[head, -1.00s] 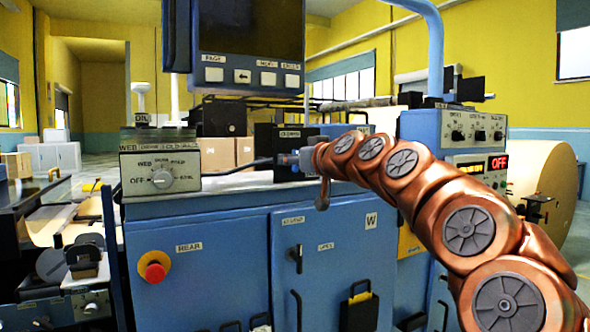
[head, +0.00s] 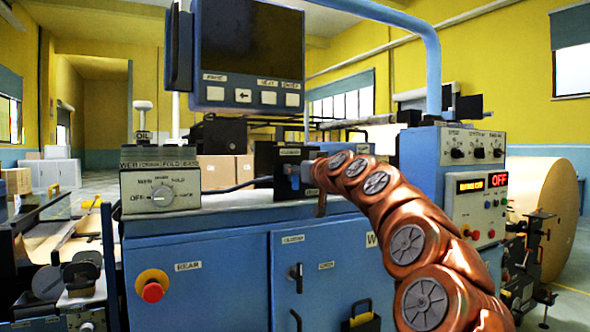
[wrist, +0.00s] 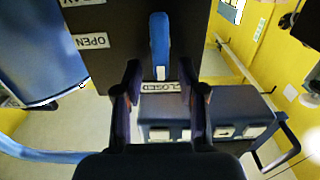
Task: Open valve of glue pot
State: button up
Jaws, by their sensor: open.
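The glue pot's dark box (head: 264,160) stands on the blue cabinet top in the head view, partly hidden by my arm. In the wrist view its dark face (wrist: 118,50) carries an OPEN label (wrist: 89,41) and a CLOSED label (wrist: 163,87). A blue valve lever (wrist: 159,40) lies on that face, its end beside the CLOSED label. My gripper (wrist: 160,82) is open, one finger on each side of the lever's end. I cannot tell whether either finger touches it. In the head view my gripper (head: 291,176) is at the box, its fingers hardly visible.
A grey control box with a selector knob (head: 161,196) stands to the left. A monitor with buttons (head: 248,55) hangs above.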

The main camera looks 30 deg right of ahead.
jog(key=shift+w, duration=0.75)
grip_shut()
